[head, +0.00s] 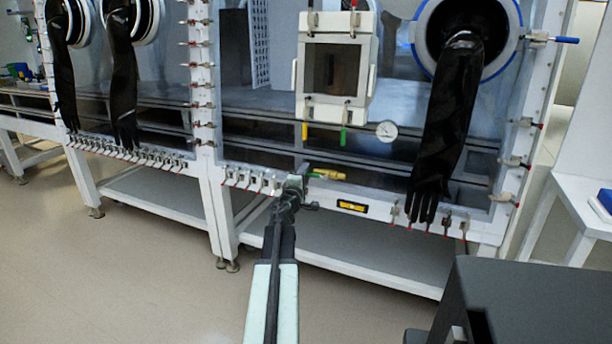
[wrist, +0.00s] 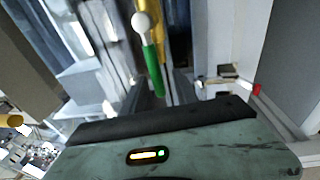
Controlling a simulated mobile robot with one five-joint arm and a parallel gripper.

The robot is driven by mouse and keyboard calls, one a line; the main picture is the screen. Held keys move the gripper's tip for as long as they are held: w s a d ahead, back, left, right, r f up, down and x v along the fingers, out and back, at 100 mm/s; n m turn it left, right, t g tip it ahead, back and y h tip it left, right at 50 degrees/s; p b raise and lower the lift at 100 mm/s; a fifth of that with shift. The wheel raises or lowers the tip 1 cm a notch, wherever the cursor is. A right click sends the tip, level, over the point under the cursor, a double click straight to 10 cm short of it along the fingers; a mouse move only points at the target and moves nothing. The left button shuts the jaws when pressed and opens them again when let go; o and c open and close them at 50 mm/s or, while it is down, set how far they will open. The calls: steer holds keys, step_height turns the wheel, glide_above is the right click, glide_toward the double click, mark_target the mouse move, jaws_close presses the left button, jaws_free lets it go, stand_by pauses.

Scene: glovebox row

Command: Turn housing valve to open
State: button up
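A white housing (head: 335,72) with a dark window is mounted on the glovebox front in the head view. A yellow handle (head: 304,131) and a green handle (head: 343,137) hang below it. The frames do not show which is the housing valve. In the wrist view, a green handle (wrist: 153,68) with a white rounded top points down between the dark fingers of my gripper (wrist: 157,90). The fingers look apart; I cannot tell whether they touch the handle. In the head view my gripper (head: 296,182) is low at the glovebox's lower rail, its fingertips hard to see.
A yellow fitting (head: 330,174) lies just right of my gripper. Red-tipped clamps (head: 255,181) line the frame. A long black glove (head: 450,125) hangs at right, near a round gauge (head: 386,131). A dark grey block (head: 530,295) stands at lower right. Floor at left is clear.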

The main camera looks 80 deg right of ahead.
steer(key=a, duration=0.7)
steer(key=shift+w+a+f+b, duration=0.2)
steer(key=shift+a+f+b, duration=0.1)
steer(key=shift+a, duration=0.1)
stand_by(0.3)
